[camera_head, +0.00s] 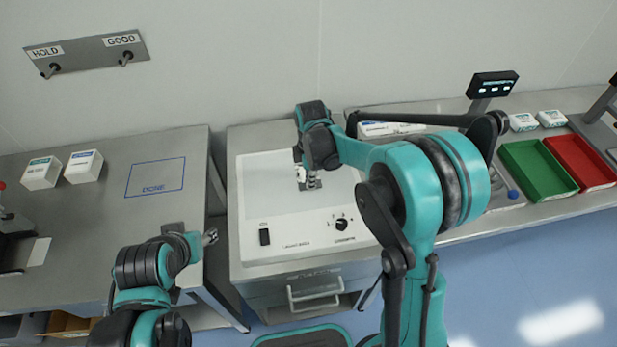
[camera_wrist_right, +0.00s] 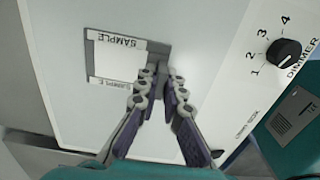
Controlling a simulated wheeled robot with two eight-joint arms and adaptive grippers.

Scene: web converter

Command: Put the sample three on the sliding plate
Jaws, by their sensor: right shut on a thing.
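The light box (camera_head: 262,210) has a broad white top. My right gripper (camera_head: 312,186) is low over its middle and also shows in the right wrist view (camera_wrist_right: 160,84). It is shut on a thin grey piece (camera_wrist_right: 158,52), with a narrow gap between its fingers. Beside this, a white square (camera_wrist_right: 112,62) lies between two strips lettered "SAMPLE". I cannot tell which sample it is, or whether the grey piece belongs to the sliding plate. My right arm hides part of the box. My left gripper (camera_head: 210,237) is at the left table's edge; its jaws are too small to read.
The box front has a switch (camera_head: 265,237) and a dimmer knob (camera_head: 341,225). A "DONE" outline (camera_head: 155,177) and white cartons (camera_head: 84,166) are on the left table. A green tray (camera_head: 538,168) and a red tray (camera_head: 580,162) stand at right.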

